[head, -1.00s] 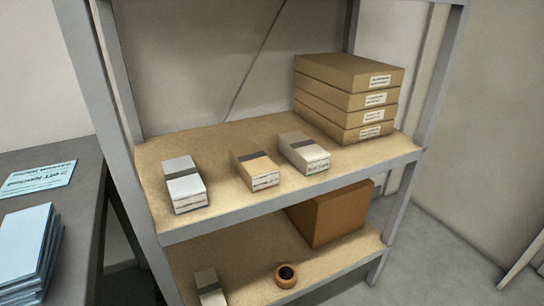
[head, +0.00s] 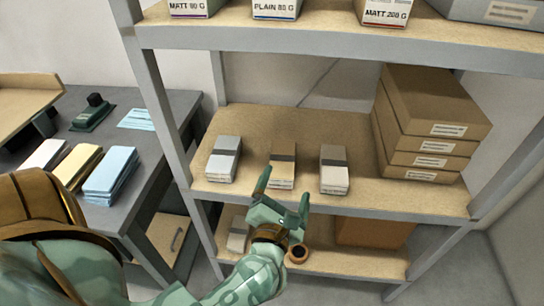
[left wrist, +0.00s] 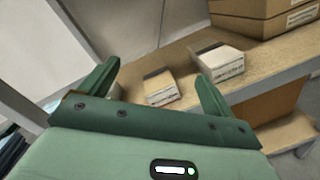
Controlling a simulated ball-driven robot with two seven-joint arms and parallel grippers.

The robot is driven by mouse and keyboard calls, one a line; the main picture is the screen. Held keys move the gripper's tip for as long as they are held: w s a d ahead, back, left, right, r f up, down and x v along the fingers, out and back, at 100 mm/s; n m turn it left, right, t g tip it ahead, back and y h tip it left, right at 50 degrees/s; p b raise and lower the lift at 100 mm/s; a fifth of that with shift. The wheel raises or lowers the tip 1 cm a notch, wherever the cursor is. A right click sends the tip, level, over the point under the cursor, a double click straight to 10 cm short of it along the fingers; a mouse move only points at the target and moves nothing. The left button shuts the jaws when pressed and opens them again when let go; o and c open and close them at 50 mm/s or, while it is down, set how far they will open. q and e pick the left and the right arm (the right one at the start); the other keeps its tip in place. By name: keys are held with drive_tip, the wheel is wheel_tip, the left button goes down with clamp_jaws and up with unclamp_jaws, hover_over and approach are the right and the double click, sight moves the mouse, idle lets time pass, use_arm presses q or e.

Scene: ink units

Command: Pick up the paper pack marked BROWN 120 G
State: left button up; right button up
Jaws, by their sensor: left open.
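A brown paper pack (head: 283,160) with a dark band lies in the middle of three packs on the middle shelf (head: 310,190); its label is too small to read. My left gripper (head: 286,183) is open and empty in front of the shelf, and a finger hides part of the brown pack's front. In the left wrist view the brown pack (left wrist: 160,88) shows beyond and between the open fingers (left wrist: 158,70), apart from them. My right gripper is not in view.
A grey-white pack (head: 223,160) lies left of the brown one, a pale pack (head: 334,170) right of it. Large brown boxes (head: 432,125) are stacked at the right. The upper shelf (head: 330,36) holds packs above. A grey desk (head: 150,185) with paper stacks stands left.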

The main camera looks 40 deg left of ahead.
use_arm(q)
drive_tip(key=s+n+g+p, duration=0.1)
drive_tip(key=n+g+p, duration=0.1)
drive_tip(key=n+g, duration=0.5)
drive_tip(key=n+t+b, duration=0.2)
drive_tip(key=b, duration=0.1)
approach(282, 161)
drive_tip(key=x, duration=0.2)
drive_tip(key=shift+w+f, duration=0.15)
drive_tip(key=shift+w, duration=0.25)
drive_tip(key=shift+w+a+f, duration=0.15)
drive_tip(key=shift+w+a, duration=0.2)
drive_tip(key=shift+w, duration=0.1)
drive_tip(key=b+x, duration=0.2)
drive_tip(key=x, duration=0.3)
drive_tip(key=shift+a, duration=0.15)
drive_tip(key=shift+s, duration=0.15)
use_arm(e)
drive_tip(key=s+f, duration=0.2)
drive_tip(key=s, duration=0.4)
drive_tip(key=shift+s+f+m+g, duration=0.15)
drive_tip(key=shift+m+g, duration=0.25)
use_arm(q)
drive_tip(key=c, duration=1.3)
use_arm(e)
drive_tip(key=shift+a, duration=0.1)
